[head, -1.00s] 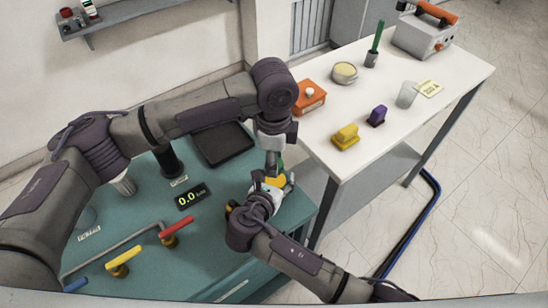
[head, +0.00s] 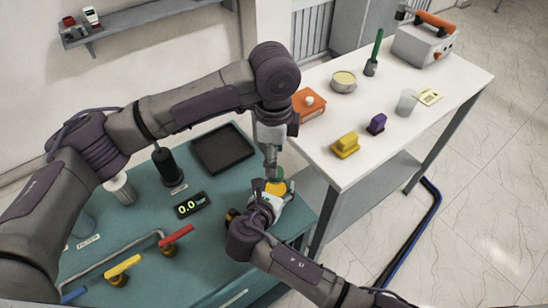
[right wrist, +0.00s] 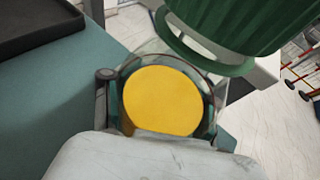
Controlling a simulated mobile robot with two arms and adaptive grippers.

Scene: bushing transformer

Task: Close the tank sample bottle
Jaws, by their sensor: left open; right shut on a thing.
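My right gripper (head: 264,197) is shut on the sample bottle, a clear vessel whose round yellow face (right wrist: 162,101) shows inside a clear rim in the right wrist view. The yellow also shows in the head view (head: 275,187). A dark green ribbed cap (right wrist: 238,22) is tilted above and to the right of the rim, leaving the yellow face uncovered; I cannot tell whether it is joined to the bottle. My left gripper (head: 271,168) is open and points down just above the bottle. Its fingertips and any contact with the cap are unclear.
The teal cabinet top carries a pressure display (head: 190,206), a black tray (head: 222,149) and several coloured valve handles. A white table (head: 440,75) at the right holds an orange box (head: 309,106), a yellow block (head: 345,146), a purple block (head: 376,124) and a clear cup (head: 406,102).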

